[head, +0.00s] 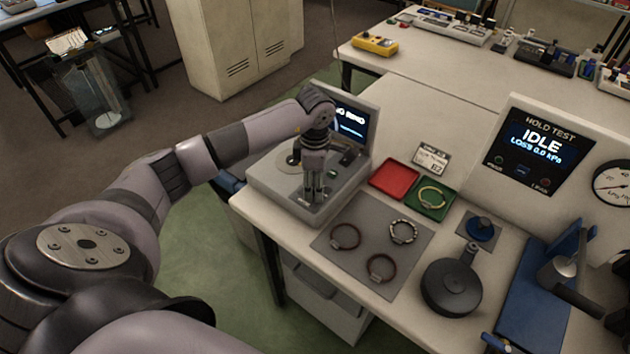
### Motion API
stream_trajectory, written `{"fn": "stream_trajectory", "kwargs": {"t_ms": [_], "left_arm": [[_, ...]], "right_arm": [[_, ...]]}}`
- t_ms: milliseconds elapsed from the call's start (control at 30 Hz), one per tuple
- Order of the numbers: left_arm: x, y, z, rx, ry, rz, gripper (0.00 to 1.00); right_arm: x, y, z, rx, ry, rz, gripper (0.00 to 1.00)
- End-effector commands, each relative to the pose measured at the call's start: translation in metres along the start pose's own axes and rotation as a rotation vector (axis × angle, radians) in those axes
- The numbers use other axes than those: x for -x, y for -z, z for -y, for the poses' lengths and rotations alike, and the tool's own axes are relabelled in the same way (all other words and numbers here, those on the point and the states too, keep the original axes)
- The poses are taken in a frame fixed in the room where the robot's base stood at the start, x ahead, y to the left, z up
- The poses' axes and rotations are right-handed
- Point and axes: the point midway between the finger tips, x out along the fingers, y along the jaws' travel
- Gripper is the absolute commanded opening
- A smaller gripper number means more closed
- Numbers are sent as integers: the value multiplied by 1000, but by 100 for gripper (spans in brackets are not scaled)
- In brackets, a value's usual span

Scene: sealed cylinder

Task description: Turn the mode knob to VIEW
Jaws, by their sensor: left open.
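A grey bench device (262,185) with a raised screen (352,122) stands at the left end of the white bench. Its screen text is partly covered by my left arm and seems to read "NO RING". My left gripper (314,194) points down over the front of the device's top panel, with its fingers open. I cannot make out the mode knob or its labels; the fingers may cover it. I cannot tell whether the fingers touch anything. My right gripper is not in view.
Right of the device are a red tray (395,179), a green tray (437,212) holding a ring, and a grey mat (372,265) with three rings. A dark round canister (451,290) and a "HOLD TEST" panel (541,146) reading IDLE stand farther right.

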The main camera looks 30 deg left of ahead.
Motion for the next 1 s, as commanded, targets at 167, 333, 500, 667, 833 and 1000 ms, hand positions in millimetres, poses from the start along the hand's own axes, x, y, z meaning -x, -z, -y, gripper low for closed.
{"fn": "stream_trajectory", "kwargs": {"t_ms": [167, 333, 500, 667, 833, 1000], "left_arm": [[0, 0, 0, 0, 0, 0, 44], [0, 0, 0, -1, 0, 1, 35], [0, 0, 0, -1, 0, 1, 24], [0, 0, 0, -1, 0, 1, 13], [0, 0, 0, -1, 0, 1, 2], [0, 0, 0, 0, 0, 1, 0]], "right_arm": [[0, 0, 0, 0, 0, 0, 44], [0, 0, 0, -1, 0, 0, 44], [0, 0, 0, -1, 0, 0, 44], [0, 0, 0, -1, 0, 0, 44], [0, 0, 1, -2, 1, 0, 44], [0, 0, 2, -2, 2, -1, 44]]}}
